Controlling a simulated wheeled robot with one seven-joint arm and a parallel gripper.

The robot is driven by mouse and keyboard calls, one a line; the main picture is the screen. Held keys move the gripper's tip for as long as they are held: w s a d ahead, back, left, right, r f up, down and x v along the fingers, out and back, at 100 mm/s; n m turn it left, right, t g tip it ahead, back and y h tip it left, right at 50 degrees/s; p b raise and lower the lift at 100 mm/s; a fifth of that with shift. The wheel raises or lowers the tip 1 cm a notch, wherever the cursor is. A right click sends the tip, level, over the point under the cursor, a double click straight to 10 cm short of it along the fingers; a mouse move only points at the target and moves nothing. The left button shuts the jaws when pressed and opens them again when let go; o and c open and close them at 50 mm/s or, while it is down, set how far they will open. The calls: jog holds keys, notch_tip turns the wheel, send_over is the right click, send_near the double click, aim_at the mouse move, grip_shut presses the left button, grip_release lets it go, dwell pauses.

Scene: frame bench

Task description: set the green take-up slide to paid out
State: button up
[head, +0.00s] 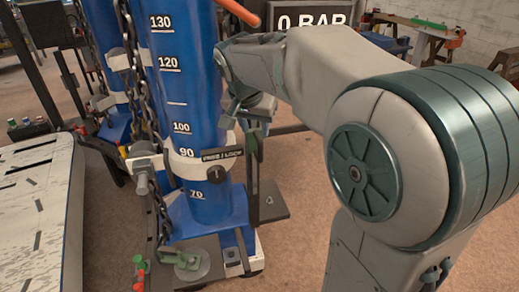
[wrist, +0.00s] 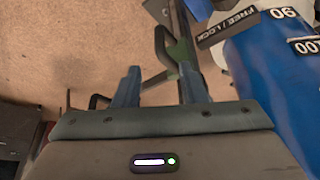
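The take-up slide appears as a dark green handle (head: 253,143) on a dark upright rail (head: 254,190), at the right side of a blue cylinder (head: 200,120). In the wrist view a dark green looped handle (wrist: 164,48) lies just ahead of my gripper and between the lines of its fingers. My gripper (wrist: 158,72) is open, its two blue-grey fingers apart with no object clearly held. In the head view my gripper (head: 240,118) is just above and left of the handle, partly hidden by its own links. Contact with the handle cannot be told.
A pale ramp (head: 38,215) stands at left. A "0 BAR" display (head: 312,17) is behind my arm.

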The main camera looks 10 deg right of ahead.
aim_at(259, 145)
jog(key=x, duration=1.1)
jog(key=shift+w+d+f+p, duration=0.1)
jog(key=shift+d+f+p, duration=0.05)
jog(key=shift+f+p, duration=0.25)
grip_shut()
jog(key=shift+r, duration=0.1)
